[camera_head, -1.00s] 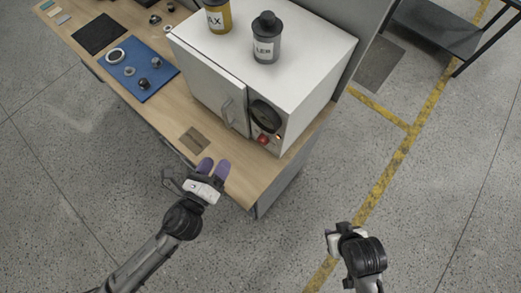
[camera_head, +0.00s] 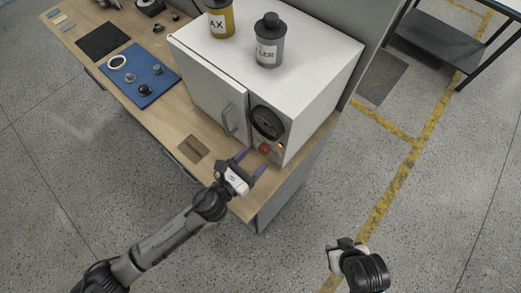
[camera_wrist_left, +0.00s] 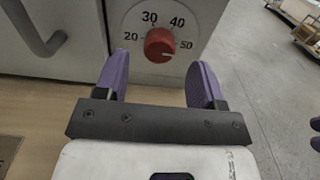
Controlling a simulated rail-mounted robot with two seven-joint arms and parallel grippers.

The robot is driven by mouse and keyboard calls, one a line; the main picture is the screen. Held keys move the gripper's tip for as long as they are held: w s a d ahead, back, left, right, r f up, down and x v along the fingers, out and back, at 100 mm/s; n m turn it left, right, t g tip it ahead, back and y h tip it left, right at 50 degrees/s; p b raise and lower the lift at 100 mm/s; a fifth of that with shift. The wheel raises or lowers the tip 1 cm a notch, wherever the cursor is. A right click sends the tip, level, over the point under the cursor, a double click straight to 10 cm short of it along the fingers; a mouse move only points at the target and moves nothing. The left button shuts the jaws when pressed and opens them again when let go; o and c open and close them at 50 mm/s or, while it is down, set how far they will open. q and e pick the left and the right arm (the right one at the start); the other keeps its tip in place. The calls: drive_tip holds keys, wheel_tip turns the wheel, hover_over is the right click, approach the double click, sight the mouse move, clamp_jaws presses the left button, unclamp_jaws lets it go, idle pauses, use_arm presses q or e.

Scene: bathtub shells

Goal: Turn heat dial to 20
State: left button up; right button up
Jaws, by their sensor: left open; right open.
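The heat dial (camera_head: 265,148) is a small red knob low on the front of the white oven (camera_head: 300,60). In the left wrist view the red knob (camera_wrist_left: 159,44) sits on a white scale marked 20, 30, 40 and 50; its exact setting is hard to tell. My left gripper (camera_head: 251,163) is open, with purple fingers pointing at the panel just in front of the knob. In the left wrist view the knob shows between and beyond the fingertips (camera_wrist_left: 162,64), apart from them. My right gripper (camera_head: 335,256) is open over the floor, away from the oven.
A dark round dial (camera_head: 267,122) is above the knob, and the door handle (camera_head: 229,120) is to its left. Yellow (camera_head: 219,20) and grey (camera_head: 269,45) canisters stand on the oven. A blue mat (camera_head: 140,80) with small parts lies on the wooden bench (camera_head: 180,125).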

sight(262, 152)
use_arm(q)
drive_tip(key=shift+x, duration=1.9)
drive_tip(key=c, duration=0.9)
